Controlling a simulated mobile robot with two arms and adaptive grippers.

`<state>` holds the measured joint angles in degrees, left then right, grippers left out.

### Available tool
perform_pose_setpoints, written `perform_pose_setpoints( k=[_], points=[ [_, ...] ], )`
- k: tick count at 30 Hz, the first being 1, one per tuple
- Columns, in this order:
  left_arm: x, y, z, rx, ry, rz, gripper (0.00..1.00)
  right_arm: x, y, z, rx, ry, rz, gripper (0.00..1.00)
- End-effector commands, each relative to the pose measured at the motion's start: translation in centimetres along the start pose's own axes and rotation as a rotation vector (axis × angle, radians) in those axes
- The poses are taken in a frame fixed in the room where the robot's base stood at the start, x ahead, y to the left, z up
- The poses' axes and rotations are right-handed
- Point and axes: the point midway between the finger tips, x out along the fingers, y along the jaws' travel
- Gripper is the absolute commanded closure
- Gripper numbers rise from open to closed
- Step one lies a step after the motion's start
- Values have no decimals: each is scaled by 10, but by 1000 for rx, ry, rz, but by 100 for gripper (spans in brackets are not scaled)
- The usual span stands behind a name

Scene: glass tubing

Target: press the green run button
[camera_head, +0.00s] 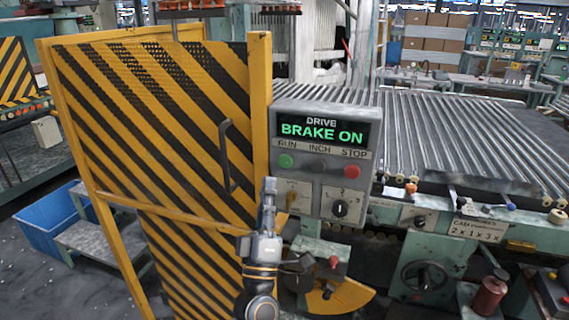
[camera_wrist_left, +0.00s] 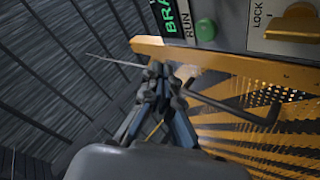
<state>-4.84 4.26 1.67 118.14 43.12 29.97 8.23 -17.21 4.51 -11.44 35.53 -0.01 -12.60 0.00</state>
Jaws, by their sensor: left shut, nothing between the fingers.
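The green run button (camera_head: 285,161) sits at the left of a grey control panel (camera_head: 322,172), under the word RUN. The panel's display (camera_head: 322,131) reads DRIVE BRAKE ON. In the left wrist view the green button (camera_wrist_left: 205,29) shows near the top, beyond the fingers. My left gripper (camera_head: 269,184) is shut and empty. It points upward below and slightly left of the button, apart from it in the picture. Its closed fingertips (camera_wrist_left: 163,72) also show in the left wrist view. My right gripper is not in view.
A yellow and black striped guard door (camera_head: 160,130) with a dark handle (camera_head: 228,155) stands left of the panel. A red stop button (camera_head: 352,171) is right of the green one. A yellow switch (camera_head: 291,199) and black knob (camera_head: 340,208) sit below.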

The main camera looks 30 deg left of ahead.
Motion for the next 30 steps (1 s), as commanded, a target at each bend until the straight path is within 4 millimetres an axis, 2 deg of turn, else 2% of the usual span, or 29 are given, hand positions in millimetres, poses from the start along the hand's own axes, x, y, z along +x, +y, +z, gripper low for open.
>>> perform_pose_setpoints(
  k=[9, 15, 30],
  points=[
    [31, -23, 23, 0, 0, 1, 100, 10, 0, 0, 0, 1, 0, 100],
    [42, -31, 31, 1, 0, 1, 100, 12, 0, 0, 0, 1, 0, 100],
    [45, -32, 32, 0, -1, 0, 100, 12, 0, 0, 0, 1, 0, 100]
  ],
)
